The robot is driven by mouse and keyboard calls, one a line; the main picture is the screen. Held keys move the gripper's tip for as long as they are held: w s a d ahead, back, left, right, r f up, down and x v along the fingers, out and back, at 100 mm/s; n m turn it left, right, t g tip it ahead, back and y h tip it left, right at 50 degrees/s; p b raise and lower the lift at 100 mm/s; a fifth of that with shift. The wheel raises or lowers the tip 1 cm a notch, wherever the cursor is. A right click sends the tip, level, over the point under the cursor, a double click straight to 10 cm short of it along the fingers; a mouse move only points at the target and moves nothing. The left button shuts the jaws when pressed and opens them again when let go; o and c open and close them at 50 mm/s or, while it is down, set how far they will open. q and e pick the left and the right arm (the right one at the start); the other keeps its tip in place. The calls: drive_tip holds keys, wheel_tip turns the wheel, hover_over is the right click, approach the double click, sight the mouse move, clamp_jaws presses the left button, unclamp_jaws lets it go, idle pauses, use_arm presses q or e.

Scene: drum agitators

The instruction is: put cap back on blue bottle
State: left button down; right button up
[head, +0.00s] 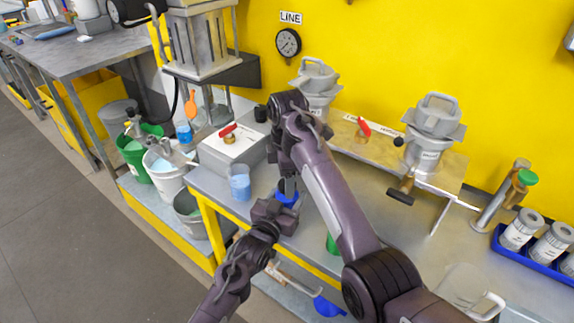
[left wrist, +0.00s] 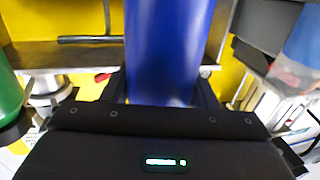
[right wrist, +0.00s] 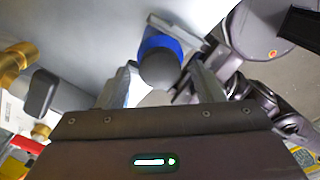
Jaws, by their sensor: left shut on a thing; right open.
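The blue bottle (head: 287,198) is held over the front of the bench, mostly hidden by my grippers. It fills the middle of the left wrist view (left wrist: 168,50). My left gripper (head: 277,207) is shut on it. My right gripper (head: 287,182) points down just above the bottle and is open. In the right wrist view, a dark grey round piece (right wrist: 159,71), which looks like the cap, sits at the bottle's blue top (right wrist: 160,43), between the right fingers. I cannot tell whether it is fully seated or whether the fingers touch it.
A beaker of blue liquid (head: 240,183) stands left of the grippers. A green object (head: 332,243) is partly hidden by my right arm. A blue tray (head: 512,252) of jars is at the right.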

drive_tip(key=shift+f, duration=0.45)
drive_tip(key=c, duration=1)
drive_tip(key=m, duration=0.4)
drive_tip(key=shift+m, duration=0.3)
drive_tip(key=shift+c, duration=0.2)
drive_tip(key=m, duration=0.3)
drive_tip(key=shift+m, duration=0.4)
drive_tip(key=o, duration=1.2)
wheel_tip(320, 180, up, 8)
drive_tip(key=shift+f, duration=0.25)
